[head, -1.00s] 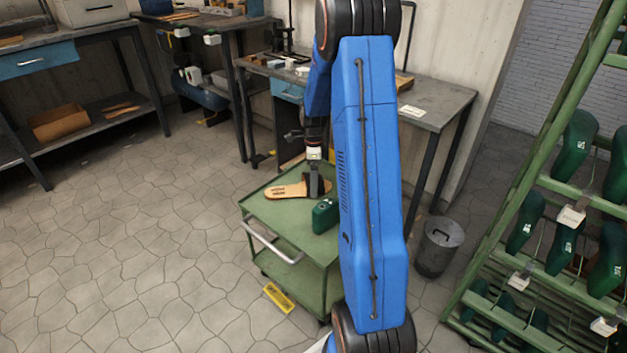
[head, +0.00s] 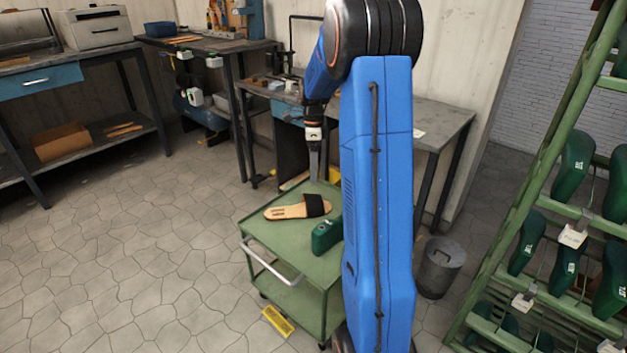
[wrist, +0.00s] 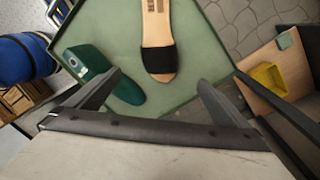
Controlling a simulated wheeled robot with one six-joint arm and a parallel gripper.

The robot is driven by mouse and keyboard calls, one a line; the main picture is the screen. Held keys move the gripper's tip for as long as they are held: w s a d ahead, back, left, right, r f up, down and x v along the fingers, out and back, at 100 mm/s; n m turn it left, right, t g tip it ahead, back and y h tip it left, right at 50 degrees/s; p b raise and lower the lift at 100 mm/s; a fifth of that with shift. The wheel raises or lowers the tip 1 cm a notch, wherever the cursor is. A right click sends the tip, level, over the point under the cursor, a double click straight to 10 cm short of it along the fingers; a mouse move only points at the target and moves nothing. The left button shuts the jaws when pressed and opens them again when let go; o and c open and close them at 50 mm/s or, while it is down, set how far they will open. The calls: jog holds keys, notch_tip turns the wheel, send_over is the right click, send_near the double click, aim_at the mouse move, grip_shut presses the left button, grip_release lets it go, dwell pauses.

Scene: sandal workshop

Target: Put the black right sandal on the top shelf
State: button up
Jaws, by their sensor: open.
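The black sandal (head: 314,205), a tan sole with a wide black strap, lies flat on the top of the green cart (head: 262,232). In the wrist view the sandal (wrist: 158,58) lies beyond the fingertips, its strap end nearest me. My gripper (head: 314,166) is above the cart near the strap end. In the wrist view my gripper (wrist: 158,82) has its two fingers spread wide with nothing between them. A green shoe last (head: 327,234) lies on the cart beside the sandal; it also shows in the wrist view (wrist: 98,78), by the left finger.
A green rack (head: 545,180) with several green lasts stands at the right. A grey bin (head: 439,268) is on the floor between cart and rack. Workbenches (head: 440,110) line the wall behind. A yellow object (head: 278,321) lies by the cart. The floor at left is clear.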

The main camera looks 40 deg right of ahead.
notch_tip(320, 180, up, 3)
jog(key=shift+w+d+r, duration=0.1)
jog(key=shift+w, duration=0.05)
dwell(0.6)
jog(key=s+a+r+n+t+h, duration=0.1)
jog(key=s+a+r+n, duration=0.5)
jog(key=a, duration=0.3)
jog(key=s+a+r+n+t, duration=0.2)
jog(key=s+a+r+n, duration=0.2)
jog(key=s+a+n, duration=0.3)
jog(key=s+a+f+n+t, duration=0.1)
jog(key=s+a+n, duration=0.4)
jog(key=s, duration=0.5)
jog(key=s+a+f+n+t, duration=0.2)
jog(key=s+a+n, duration=0.4)
jog(key=s, duration=0.4)
jog(key=shift+s+f+n, duration=0.15)
jog(key=shift+n, duration=0.45)
